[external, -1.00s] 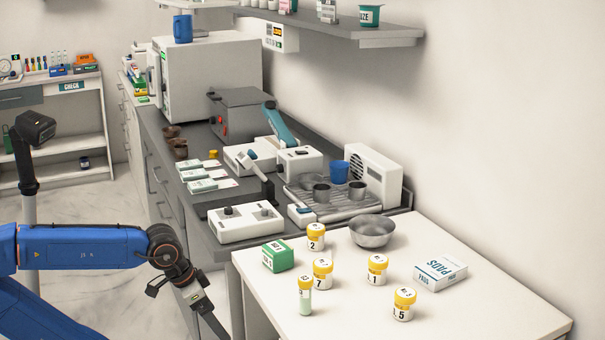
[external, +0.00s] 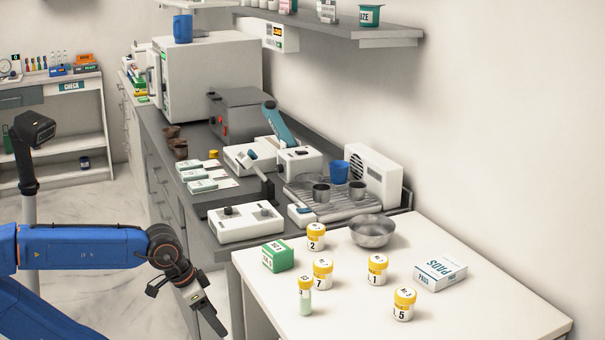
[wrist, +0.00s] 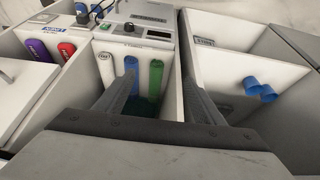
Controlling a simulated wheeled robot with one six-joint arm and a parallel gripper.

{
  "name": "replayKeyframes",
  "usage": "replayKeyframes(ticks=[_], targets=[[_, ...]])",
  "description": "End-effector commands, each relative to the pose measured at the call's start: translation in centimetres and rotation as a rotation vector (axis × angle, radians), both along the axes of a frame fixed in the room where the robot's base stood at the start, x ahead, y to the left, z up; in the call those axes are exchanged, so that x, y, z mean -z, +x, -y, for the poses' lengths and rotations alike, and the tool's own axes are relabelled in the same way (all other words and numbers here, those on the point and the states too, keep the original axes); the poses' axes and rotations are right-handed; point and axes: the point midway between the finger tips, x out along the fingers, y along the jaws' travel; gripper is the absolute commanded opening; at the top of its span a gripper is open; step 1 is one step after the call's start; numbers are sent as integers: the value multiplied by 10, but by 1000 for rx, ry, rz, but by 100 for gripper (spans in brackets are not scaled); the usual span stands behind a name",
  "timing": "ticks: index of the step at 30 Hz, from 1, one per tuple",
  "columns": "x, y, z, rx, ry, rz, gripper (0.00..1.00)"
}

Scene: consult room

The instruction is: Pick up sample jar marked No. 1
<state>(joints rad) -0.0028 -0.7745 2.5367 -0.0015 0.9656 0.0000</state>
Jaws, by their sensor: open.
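The sample jar marked 1 (external: 377,270) stands upright on the white table, with a yellow lid and a white label. Similar yellow-lidded jars stand around it: jar 2 (external: 316,237) behind left, jar 7 (external: 323,274) to the left, and jar 5 (external: 403,305) in front right. My gripper (external: 216,322) hangs low, left of the white table and well apart from the jars. In the wrist view the gripper fingers (wrist: 157,108) are spread with nothing between them, over white compartments. No jar shows in the wrist view.
On the white table (external: 480,310) are a thin tube (external: 305,296) with a yellow cap, a green box (external: 278,256), a metal bowl (external: 372,231) and a pads box (external: 440,273). The wrist view shows a compartmented bin (wrist: 215,65) with coloured cylinders. The table's right front is clear.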

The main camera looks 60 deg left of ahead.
Motion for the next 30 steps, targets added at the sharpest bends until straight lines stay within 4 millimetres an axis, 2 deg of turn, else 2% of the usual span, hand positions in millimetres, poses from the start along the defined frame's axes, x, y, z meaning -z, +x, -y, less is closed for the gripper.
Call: replayKeyframes(ticks=[9,11,14,17,27,30], targets=[[-1,0,0,0,0,0,55],[-7,1,0,0,0,2,55],[-29,1,0,0,0,4,55],[-68,1,0,0,0,7,55],[-245,2,0,0,0,5,55],[-287,1,0,0,0,3,55]])
